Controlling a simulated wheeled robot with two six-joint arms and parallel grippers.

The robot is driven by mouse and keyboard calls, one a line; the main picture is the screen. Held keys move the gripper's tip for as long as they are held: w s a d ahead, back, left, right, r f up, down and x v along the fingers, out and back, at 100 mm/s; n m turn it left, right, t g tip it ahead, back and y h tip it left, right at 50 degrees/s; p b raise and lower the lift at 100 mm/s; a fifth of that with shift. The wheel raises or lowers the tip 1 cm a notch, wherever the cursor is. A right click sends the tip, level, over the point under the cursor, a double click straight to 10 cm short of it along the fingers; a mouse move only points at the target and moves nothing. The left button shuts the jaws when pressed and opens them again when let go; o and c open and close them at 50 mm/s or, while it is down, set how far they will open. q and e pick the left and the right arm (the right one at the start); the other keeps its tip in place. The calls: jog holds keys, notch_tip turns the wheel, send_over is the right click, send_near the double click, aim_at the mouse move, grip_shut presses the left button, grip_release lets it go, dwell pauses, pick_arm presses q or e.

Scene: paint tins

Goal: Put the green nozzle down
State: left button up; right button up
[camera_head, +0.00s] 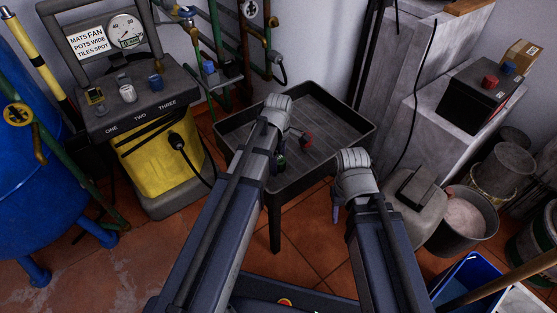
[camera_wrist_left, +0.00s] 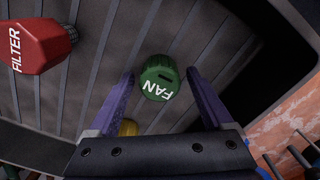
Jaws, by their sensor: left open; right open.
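The green nozzle (camera_wrist_left: 159,78), marked FAN, shows in the left wrist view on the ribbed floor of the dark tray table (camera_head: 350,123). My left gripper (camera_head: 280,165) is open above the tray, with a purple finger on either side of the nozzle and a gap showing at each side. In the head view the gripper largely hides the nozzle. A red nozzle (camera_wrist_left: 40,44), marked FILTER, is in the same tray; it also shows in the head view (camera_head: 307,139). A yellow piece (camera_wrist_left: 128,127) is partly hidden behind my gripper. My right gripper (camera_head: 337,212) is open and empty, beside the tray's front right.
A machine with a yellow tank (camera_head: 160,165) and a sign (camera_head: 88,42) stands left of the tray. A grey block with a black box (camera_head: 480,95) stands at right, with buckets (camera_head: 465,215) in front. The tray's right part is clear.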

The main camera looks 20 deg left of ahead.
aim_at(279, 159)
pick_arm(q)
notch_tip(279, 159, up, 12)
jog(key=p, duration=1.2)
jog(key=s+d+m, duration=0.5)
jog(key=s+m, duration=0.2)
jog(key=m, duration=0.3)
jog(key=s+d+m+y, duration=0.1)
jog(key=s+d+m, duration=0.4)
jog(key=m, duration=0.6)
jog(key=shift+s+d+r, duration=0.15)
jog(key=shift+s+d, duration=0.15)
jog(key=shift+s, duration=0.9)
jog(key=shift+r, duration=0.1)
notch_tip(279, 159, up, 27)
jog(key=p, duration=2.7)
